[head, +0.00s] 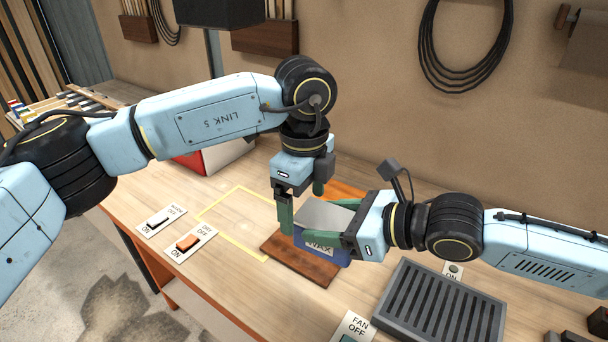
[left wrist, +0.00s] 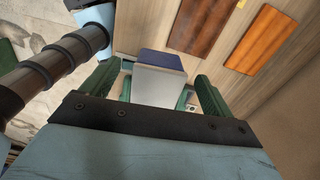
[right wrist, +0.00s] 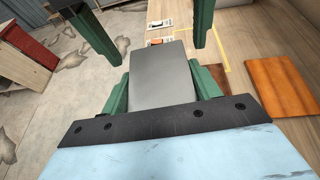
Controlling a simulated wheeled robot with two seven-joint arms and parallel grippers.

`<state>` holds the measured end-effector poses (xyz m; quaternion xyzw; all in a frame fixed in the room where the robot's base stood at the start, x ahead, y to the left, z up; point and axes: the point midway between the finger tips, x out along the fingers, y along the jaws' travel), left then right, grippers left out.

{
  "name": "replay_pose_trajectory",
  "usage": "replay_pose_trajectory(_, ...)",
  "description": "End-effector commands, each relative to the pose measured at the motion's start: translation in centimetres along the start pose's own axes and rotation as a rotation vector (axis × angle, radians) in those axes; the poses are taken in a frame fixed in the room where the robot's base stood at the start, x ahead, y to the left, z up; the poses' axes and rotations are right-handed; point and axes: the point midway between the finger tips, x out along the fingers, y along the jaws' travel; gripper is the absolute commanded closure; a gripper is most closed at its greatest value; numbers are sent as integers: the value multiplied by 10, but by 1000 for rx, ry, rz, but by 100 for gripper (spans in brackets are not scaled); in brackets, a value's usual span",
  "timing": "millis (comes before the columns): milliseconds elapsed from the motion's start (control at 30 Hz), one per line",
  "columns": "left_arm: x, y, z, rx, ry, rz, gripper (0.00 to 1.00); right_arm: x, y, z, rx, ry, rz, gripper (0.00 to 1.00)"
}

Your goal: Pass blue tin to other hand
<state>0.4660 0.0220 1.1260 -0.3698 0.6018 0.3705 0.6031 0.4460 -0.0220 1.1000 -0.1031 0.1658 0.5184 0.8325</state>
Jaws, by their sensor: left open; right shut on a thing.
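The blue tin (head: 335,248) has a grey lid and a label reading WAX. My right gripper (head: 322,228) is shut on it from the right and holds it over a brown wooden board. In the right wrist view the tin's grey lid (right wrist: 160,75) sits between the green fingers. My left gripper (head: 300,208) is open and points down by the tin's left end. In the left wrist view the tin (left wrist: 160,70) lies between its two green fingers, with a gap visible at the right. Whether either left finger touches it I cannot tell.
Two wooden boards show in the left wrist view, a dark one (left wrist: 200,24) and an orange one (left wrist: 262,38). A yellow outlined square (head: 240,222) on the bench is empty. Switch plates (head: 189,242) lie left, and a slotted grey tray (head: 440,305) lies front right.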

Motion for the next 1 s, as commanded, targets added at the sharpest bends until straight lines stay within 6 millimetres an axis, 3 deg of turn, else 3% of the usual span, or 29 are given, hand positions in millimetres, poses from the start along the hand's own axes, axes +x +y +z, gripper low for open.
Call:
replay_pose_trajectory(100,22,1,0,1,1,2,13,0,0,2,-1,-3,0,73)
replay_pose_trajectory(300,44,0,0,0,1,0,13,0,0,2,-1,-3,0,73)
replay_pose_trajectory(700,51,0,0,0,2,0,13,0,0,2,-2,-3,0,73)
replay_pose_trajectory(1000,50,0,0,0,2,0,52,0,0,2,-2,-3,0,73)
